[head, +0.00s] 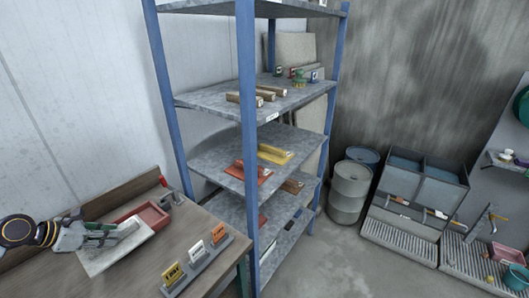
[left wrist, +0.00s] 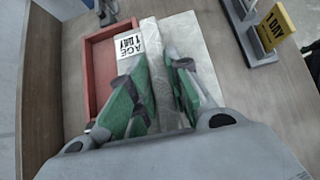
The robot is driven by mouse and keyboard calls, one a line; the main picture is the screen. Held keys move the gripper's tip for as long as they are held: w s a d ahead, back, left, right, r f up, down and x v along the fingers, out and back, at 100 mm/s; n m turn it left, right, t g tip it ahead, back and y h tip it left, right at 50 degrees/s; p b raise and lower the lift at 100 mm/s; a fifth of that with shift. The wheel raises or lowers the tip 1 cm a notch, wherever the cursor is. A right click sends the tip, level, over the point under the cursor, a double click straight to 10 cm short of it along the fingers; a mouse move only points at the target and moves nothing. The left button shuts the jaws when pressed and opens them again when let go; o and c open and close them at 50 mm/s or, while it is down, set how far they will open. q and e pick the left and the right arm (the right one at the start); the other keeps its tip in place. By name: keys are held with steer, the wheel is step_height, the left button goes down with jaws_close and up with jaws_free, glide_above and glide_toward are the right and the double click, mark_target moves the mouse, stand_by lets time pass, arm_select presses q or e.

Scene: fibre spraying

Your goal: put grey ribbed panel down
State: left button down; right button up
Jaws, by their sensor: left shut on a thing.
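My left gripper (head: 108,236) reaches in from the left over the workbench. Its green-padded fingers (left wrist: 160,95) are shut on the grey ribbed panel, whose light edge (left wrist: 158,70) shows between them. In the head view the panel (head: 127,229) sticks out past the fingertips, low over a pale grey sheet (head: 103,262) on the bench. The fingers hide much of the panel, and I cannot tell whether it touches the sheet. My right gripper is not in view.
A red tray (head: 150,215) lies beside the sheet; a white "AGE 1 DAY" card (left wrist: 130,46) shows near it. A holder with yellow, white and orange cards (head: 196,262) stands on the bench (head: 215,287). A blue-posted shelf (head: 215,155) stands to the right.

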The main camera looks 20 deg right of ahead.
mark_target(89, 249)
arm_select(q)
steer(key=shift+s+r, duration=0.15)
steer(key=shift+s, duration=0.15)
steer(key=shift+s+a+f, duration=0.1)
steer(key=shift+a+f, duration=0.05)
steer(key=shift+f, duration=0.3)
steer(key=shift+s+a+f, duration=1.15)
steer(key=shift+s+f, duration=0.05)
steer(key=shift+s, duration=0.05)
steer(key=r, duration=0.1)
steer(key=a+r, duration=0.1)
steer(key=r, duration=0.1)
steer(key=shift+s+a, duration=0.25)
steer(key=shift+a, duration=0.05)
steer(key=shift+s+d+r+n+t+y, duration=0.4)
steer(key=shift+d+r+n, duration=0.3)
steer(key=shift+d+r, duration=2.75)
steer(key=shift+s+d+r+n+t+y, duration=0.55)
steer(key=shift+d+r, duration=1.4)
steer(key=shift+r, duration=2.95)
steer(key=s+d+f+n, duration=0.1)
steer(key=s+f, duration=0.2)
steer(key=f, duration=0.4)
steer(key=s+d+f+n, duration=0.1)
steer(key=s+d+f, duration=0.1)
steer(key=s+f, duration=0.2)
steer(key=shift+s+f+y, duration=0.25)
steer(key=shift+f+y, duration=0.2)
steer(key=shift+f, duration=0.9)
